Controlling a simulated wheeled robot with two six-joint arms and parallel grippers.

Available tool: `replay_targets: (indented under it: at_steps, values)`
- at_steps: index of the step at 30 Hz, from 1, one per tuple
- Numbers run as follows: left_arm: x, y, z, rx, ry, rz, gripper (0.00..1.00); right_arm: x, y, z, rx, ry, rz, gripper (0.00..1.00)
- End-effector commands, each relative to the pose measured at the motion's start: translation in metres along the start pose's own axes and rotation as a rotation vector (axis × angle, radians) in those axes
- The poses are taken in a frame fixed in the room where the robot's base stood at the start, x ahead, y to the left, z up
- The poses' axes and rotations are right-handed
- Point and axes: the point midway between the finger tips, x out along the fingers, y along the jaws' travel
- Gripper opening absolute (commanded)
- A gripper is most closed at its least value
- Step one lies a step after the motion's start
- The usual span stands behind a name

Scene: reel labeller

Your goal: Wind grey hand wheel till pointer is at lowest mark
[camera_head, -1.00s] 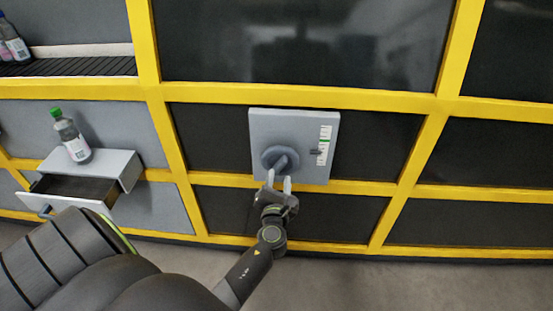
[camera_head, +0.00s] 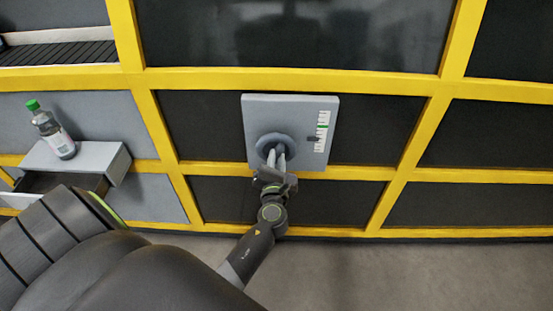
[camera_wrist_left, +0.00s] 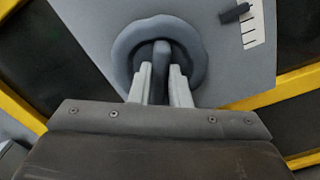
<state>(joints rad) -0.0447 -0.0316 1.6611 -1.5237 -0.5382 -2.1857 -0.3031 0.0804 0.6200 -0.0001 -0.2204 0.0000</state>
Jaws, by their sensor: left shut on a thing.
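The grey hand wheel (camera_head: 262,143) sits on a light grey panel (camera_head: 284,104) fixed to the yellow-framed wall. A white scale (camera_head: 322,124) with dark marks and a green mark is at the panel's right. The dark pointer (camera_head: 313,139) is at the lower part of the scale, above its bottom end; the wrist view also shows the pointer (camera_wrist_left: 235,13). My left gripper (camera_head: 276,157) is shut on the wheel's central bar; in the wrist view its two fingers (camera_wrist_left: 160,80) stand on either side of the bar (camera_wrist_left: 161,57). My right gripper is not in view.
A bottle with a green cap (camera_head: 52,132) stands on a grey box with an open drawer (camera_head: 100,160) at the left. A dark ribbed shelf (camera_head: 60,53) is above it. Yellow beams (camera_head: 290,82) frame the panel; grey floor lies below.

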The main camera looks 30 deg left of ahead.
Motion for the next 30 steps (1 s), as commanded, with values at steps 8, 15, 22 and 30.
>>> replay_targets:
  at_steps: [8, 15, 22, 30]
  values:
    - [0.0, 0.0, 0.0, -0.012, 0.0, -0.001, 0.0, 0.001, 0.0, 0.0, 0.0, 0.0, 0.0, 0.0]
    - [0.0, 0.0, -0.001, -0.105, 0.0, 0.0, 0.0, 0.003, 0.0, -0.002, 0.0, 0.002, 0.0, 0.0]
    - [0.0, 0.001, -0.001, -0.289, -0.001, 0.0, 0.0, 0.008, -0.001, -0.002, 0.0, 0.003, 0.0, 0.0]
    - [0.0, 0.003, -0.002, -0.548, -0.001, -0.001, 0.0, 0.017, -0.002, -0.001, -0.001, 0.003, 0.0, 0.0]
